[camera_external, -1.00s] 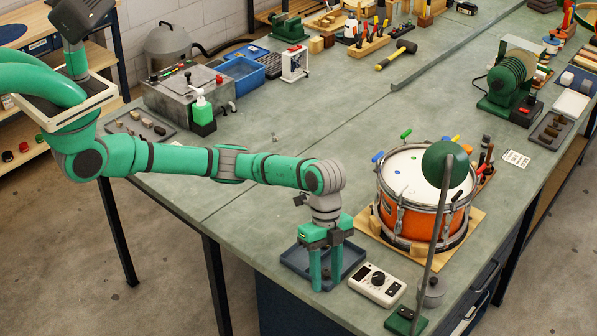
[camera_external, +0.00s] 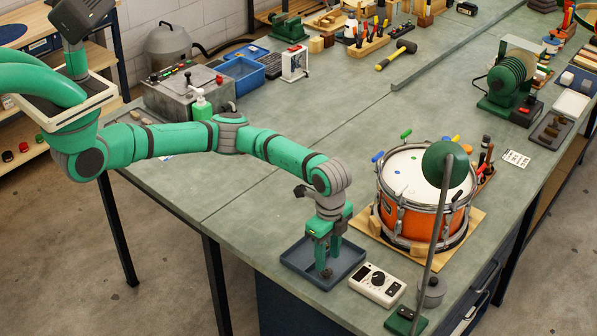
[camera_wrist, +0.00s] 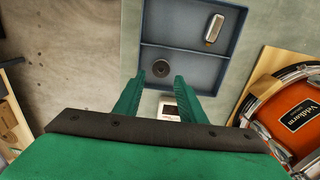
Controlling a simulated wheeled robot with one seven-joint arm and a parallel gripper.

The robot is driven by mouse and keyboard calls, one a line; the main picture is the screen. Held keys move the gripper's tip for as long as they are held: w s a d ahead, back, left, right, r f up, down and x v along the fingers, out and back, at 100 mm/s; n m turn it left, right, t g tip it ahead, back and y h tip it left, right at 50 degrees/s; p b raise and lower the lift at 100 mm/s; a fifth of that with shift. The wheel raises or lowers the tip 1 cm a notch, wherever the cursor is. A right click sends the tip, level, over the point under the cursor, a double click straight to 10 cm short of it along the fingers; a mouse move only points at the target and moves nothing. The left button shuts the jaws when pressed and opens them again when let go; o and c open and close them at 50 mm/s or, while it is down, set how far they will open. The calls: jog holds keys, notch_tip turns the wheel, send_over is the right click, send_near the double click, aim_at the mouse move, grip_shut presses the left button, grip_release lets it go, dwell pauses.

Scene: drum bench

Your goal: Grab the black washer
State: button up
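The black washer (camera_wrist: 161,68) is a small dark disc with a centre hole. It lies on the floor of the blue-grey tray (camera_wrist: 180,62), in the compartment nearer the fingers in the wrist view. My gripper (camera_wrist: 158,82) is open, with its two green fingers apart. The washer shows between and just beyond the fingertips, with nothing gripped. In the external view my gripper (camera_external: 327,262) points down over the tray (camera_external: 295,262). A dark spot shows by its fingertips there, but I cannot tell if it is the washer.
A metal block (camera_wrist: 213,28) lies in the tray's other compartment. The orange drum (camera_external: 448,222) on its wooden board stands right of the tray. A white meter (camera_external: 376,285) and a green-based lamp stand (camera_external: 406,322) are close by. The bench left of the tray is clear.

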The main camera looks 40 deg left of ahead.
aim_at(326, 271)
notch_tip(326, 271, down, 5)
jog(key=shift+a+r, duration=0.1)
jog(key=shift+a, duration=0.05)
jog(key=shift+c, duration=0.6)
jog(key=c, duration=0.7)
